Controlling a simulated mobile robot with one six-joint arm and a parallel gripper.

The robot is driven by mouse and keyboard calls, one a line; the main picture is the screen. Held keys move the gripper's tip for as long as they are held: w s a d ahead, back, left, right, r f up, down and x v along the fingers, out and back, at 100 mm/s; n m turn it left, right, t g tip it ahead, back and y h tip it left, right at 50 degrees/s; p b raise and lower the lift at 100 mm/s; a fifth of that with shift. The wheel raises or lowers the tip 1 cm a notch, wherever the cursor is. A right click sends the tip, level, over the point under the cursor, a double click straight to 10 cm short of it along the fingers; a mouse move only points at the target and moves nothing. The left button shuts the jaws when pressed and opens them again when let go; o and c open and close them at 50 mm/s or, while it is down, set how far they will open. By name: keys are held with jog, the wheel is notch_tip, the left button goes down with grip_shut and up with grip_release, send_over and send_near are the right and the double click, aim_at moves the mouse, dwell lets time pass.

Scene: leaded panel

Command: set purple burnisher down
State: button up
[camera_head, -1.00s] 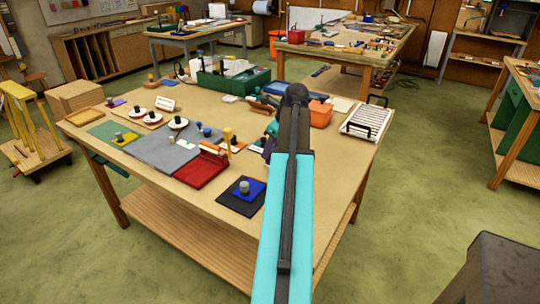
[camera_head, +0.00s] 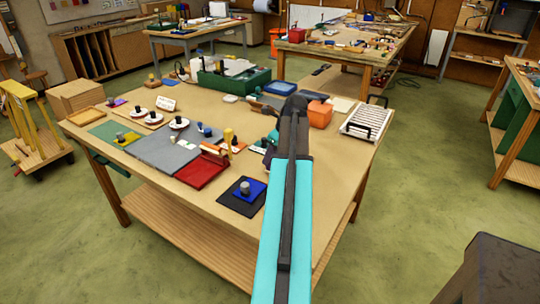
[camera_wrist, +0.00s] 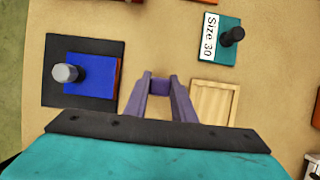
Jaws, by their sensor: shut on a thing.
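In the wrist view my gripper (camera_wrist: 161,86) points down over the tan tabletop, its two fingers closed on a small purple piece (camera_wrist: 160,86), which I take to be the purple burnisher. Only a short part of it shows between the fingertips. I cannot tell whether it touches the table. In the head view my own arm mostly hides the gripper and the burnisher.
Left of the gripper is a black mat (camera_wrist: 52,95) with a blue pad (camera_wrist: 95,75) and grey knob (camera_wrist: 65,73).

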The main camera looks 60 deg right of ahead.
jog(key=shift+f, duration=0.1)
dwell(0.3)
jog(key=o, duration=1)
jog(key=b+v, duration=0.1)
jog(key=v, duration=1.1)
jog(key=shift+b, duration=0.4)
